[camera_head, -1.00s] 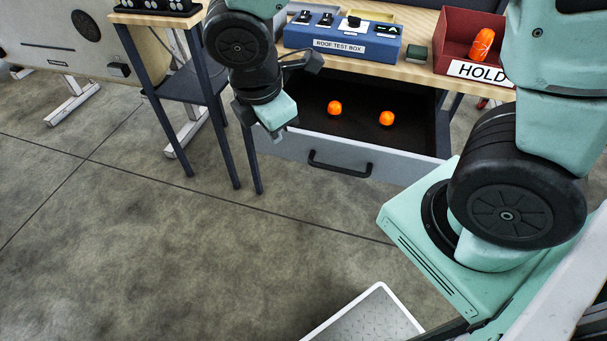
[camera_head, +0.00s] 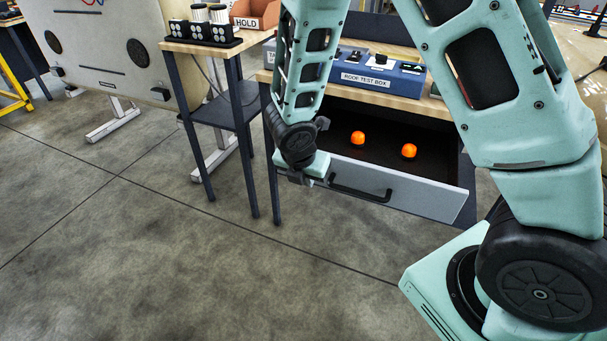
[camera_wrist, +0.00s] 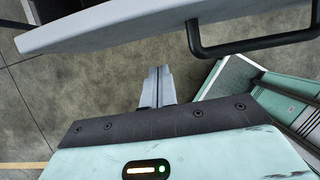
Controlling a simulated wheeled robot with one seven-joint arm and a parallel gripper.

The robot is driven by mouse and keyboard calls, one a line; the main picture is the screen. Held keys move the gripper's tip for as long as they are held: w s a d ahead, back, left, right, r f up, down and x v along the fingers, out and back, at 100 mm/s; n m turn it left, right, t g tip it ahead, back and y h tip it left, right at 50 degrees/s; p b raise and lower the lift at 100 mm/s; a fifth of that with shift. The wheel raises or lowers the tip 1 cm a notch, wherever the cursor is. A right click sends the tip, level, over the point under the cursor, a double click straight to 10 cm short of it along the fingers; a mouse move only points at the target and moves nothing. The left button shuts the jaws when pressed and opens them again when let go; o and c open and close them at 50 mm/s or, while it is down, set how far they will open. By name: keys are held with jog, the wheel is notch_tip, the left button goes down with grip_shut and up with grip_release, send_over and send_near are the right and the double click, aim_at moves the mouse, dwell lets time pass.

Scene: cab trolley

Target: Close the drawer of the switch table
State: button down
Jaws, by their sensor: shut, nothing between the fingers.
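The drawer (camera_head: 420,190) of the switch table (camera_head: 410,106) stands open, with a light grey front and a black bar handle (camera_head: 360,192). Two orange rounded objects lie inside it, one on the left (camera_head: 358,138) and one on the right (camera_head: 409,150). My gripper (camera_head: 300,181) is at the left end of the drawer front, left of the handle. In the wrist view my gripper's fingers (camera_wrist: 157,86) are together and empty, just below the drawer front (camera_wrist: 120,22). The handle (camera_wrist: 255,44) is to their right there. Whether the fingers touch the front I cannot tell.
A blue roof test box (camera_head: 375,76) stands on the switch table. A smaller side table (camera_head: 200,46) with a black switch unit stands to the left, its legs close to the drawer. A panel on a white stand is farther left. The floor (camera_head: 200,270) in front is clear.

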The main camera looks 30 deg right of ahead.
jog(key=shift+w+d+r, duration=0.15)
jog(key=shift+w+d, duration=0.4)
jog(key=shift+d, duration=0.15)
jog(key=shift+w+d+r, duration=0.1)
jog(key=shift+w+d, duration=0.4)
jog(key=shift+d, duration=0.15)
jog(key=shift+d+p, duration=0.1)
jog(key=shift+p, duration=0.2)
